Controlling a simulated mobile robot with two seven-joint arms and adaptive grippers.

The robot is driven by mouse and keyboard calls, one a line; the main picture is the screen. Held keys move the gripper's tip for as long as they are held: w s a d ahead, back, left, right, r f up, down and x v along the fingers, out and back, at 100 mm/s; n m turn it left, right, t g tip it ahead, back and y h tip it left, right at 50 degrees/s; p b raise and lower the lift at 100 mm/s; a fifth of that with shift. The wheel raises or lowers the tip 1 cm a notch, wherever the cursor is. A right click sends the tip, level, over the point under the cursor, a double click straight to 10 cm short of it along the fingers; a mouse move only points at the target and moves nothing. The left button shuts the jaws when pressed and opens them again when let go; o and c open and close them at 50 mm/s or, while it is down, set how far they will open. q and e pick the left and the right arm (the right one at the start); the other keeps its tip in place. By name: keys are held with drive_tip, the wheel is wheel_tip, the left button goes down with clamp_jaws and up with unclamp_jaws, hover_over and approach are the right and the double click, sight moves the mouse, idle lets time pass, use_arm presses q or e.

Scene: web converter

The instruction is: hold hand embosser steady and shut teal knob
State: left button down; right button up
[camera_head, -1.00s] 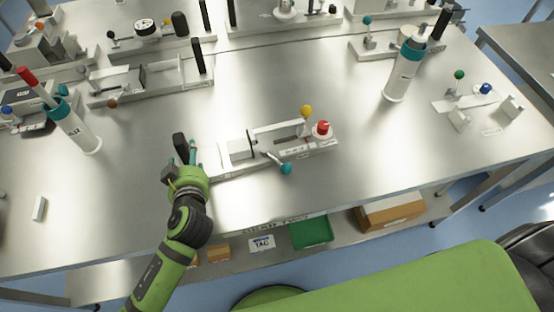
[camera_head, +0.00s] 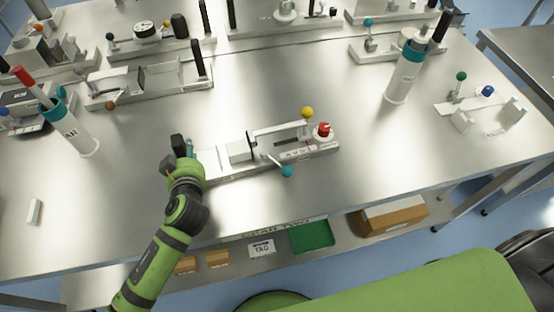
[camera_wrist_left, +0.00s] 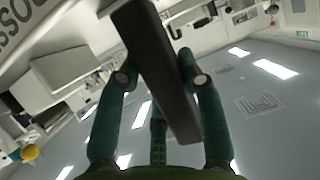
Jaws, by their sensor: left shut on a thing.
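The hand embosser (camera_head: 238,150) is a long white device lying near the table's front middle. Its teal knob (camera_head: 287,171) sits on a short lever sticking out from its front side. A yellow knob (camera_head: 307,112) and a red knob (camera_head: 324,130) are at its right part. My left gripper (camera_head: 184,148) is at the embosser's left end, shut on its dark upright handle (camera_head: 177,144). In the left wrist view, the dark handle (camera_wrist_left: 155,65) runs between the teal-green fingers. The teal knob stands free of the gripper. My right gripper is not in view.
A white cylinder with a teal collar (camera_head: 75,135) stands at the left, another (camera_head: 402,78) at the right. Several similar devices line the back. A small white block (camera_head: 34,211) lies at the front left. The table in front of the embosser is clear.

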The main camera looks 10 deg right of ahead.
use_arm(q)
drive_tip(key=shift+w+r, duration=0.1)
drive_tip(key=shift+r, duration=0.15)
drive_tip(key=shift+f, duration=0.15)
drive_tip(key=shift+f, duration=0.25)
drive_tip(key=shift+s+f+b, duration=0.15)
drive_tip(key=shift+s+b, duration=0.05)
drive_tip(key=shift+b, duration=0.1)
